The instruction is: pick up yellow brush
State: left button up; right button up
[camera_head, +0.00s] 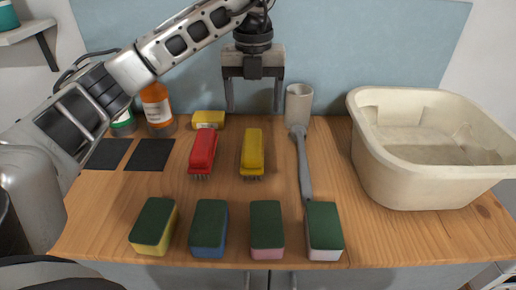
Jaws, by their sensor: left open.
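The yellow brush (252,152) lies on the wooden table, bristles down, its long side running front to back. My left gripper (254,106) hangs above and behind the brush, pointing down. Its two fingers are spread wide apart with nothing between them. A red brush (203,151) lies just left of the yellow one. My right gripper is not in the head view.
Several sponges (266,228) line the front edge. A cream basin (422,180) fills the right. Bottles (157,107), a yellow block (208,119) and dark squares (149,154) are back left.

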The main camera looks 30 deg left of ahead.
aim_at(253, 143)
pick_arm(q)
notch_tip(253, 143, down, 7)
jog(key=shift+r, duration=0.1)
jog(key=shift+a+f+p, duration=0.2)
jog(key=shift+f+p, duration=0.65)
jog(key=shift+f, duration=1.9)
jog(key=c, duration=1.1)
